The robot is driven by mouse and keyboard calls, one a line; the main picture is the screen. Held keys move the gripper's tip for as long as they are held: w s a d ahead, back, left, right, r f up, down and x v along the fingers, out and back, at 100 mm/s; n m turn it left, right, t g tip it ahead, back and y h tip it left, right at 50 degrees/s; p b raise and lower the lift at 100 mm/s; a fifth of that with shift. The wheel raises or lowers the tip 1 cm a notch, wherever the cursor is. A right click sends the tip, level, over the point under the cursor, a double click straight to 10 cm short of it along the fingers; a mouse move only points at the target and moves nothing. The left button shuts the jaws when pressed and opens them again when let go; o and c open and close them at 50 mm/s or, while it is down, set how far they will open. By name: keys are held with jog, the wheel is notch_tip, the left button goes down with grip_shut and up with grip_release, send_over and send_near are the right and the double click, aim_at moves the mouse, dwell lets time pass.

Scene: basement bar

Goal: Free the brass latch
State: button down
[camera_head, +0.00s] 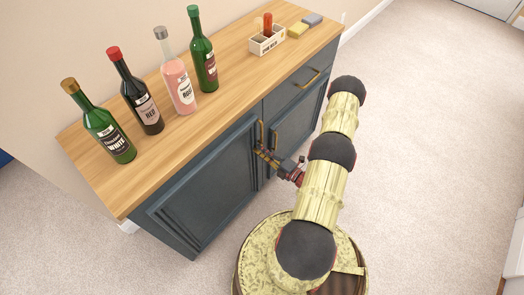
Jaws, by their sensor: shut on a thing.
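My gripper (267,156) is at the front of the dark blue cabinet (205,185), low beside the two upright brass door handles. Its fingers are shut on a small brass-coloured piece at the seam between the doors, which appears to be the brass latch. The fingers cover most of it, so its shape and position are hard to tell. The left door handle (261,131) and the right door handle (275,139) stand just above the gripper. Both doors look closed.
Several bottles, including a pink bottle (179,78), stand on the wooden top (225,98). A small crate (267,42) and a yellow sponge (297,31) are at the far end. A drawer with a brass handle (313,79) is above the right door. Carpet (430,120) is clear at right.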

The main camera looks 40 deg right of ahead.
jog(key=shift+n, duration=0.5)
jog(key=shift+n+p, duration=1.1)
jog(key=shift+n, duration=7.3)
jog(key=c, duration=2.2)
grip_release()
jog(key=shift+s, duration=0.1)
